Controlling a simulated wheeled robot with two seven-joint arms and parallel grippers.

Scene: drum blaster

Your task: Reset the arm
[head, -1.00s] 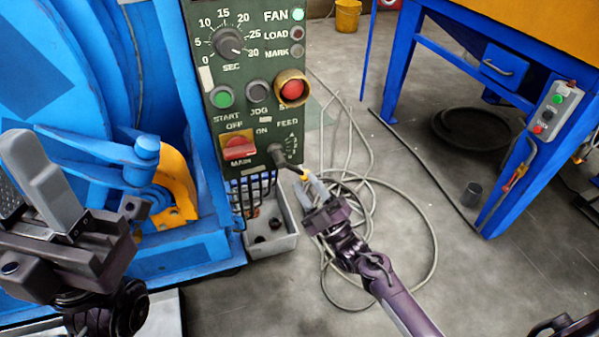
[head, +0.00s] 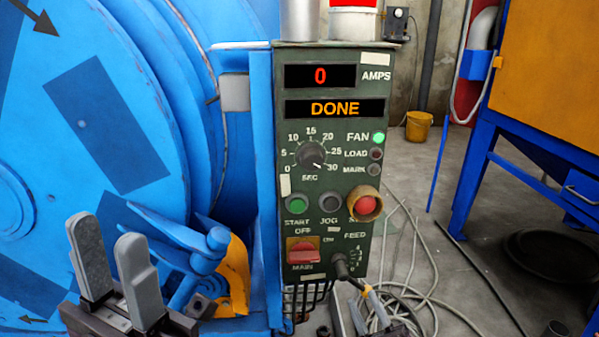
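My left gripper (head: 116,272) is at the lower left, pointing up, with a gap between its two grey fingers; it is empty. It stands in front of the blue drum machine (head: 110,130), left of the blue clamp handle (head: 205,250).
The panel display reads DONE (head: 335,108), with 0 amps above; the fan light (head: 378,138) is green. Loose grey cable (head: 430,300) lies on the floor to the right. A blue-framed cabinet (head: 540,110) stands at the right and a yellow bucket (head: 418,125) behind.

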